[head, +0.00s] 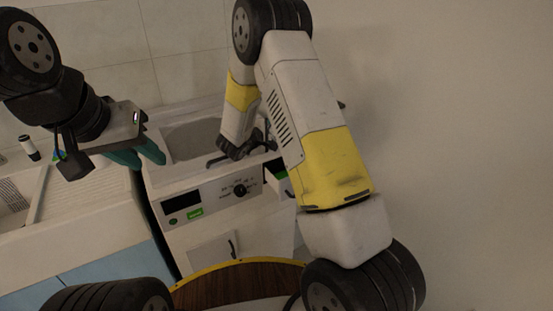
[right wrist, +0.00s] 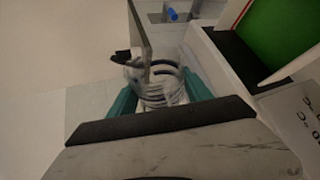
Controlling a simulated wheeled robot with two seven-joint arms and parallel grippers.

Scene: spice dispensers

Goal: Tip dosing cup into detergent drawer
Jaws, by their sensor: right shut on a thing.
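A clear ribbed dosing cup (right wrist: 157,92) sits between the teal fingers of my right gripper (right wrist: 160,95) in the right wrist view. The right gripper is shut on it. A white drawer with a dark inside and a green panel (right wrist: 285,38) lies to the right of the cup, apart from it in the picture. In the head view a bit of green (head: 283,174) shows at the washing machine's panel, mostly behind my right arm. The cup and right gripper are hidden there. My left gripper (head: 140,155) hangs empty at the left; its finger gap is unclear.
The white washing machine (head: 215,220) has a display and a dark knob (head: 240,190). A white counter (head: 85,215) is at left, with a small black-and-white bottle (head: 29,148). A blue object (right wrist: 172,14) shows beyond the cup.

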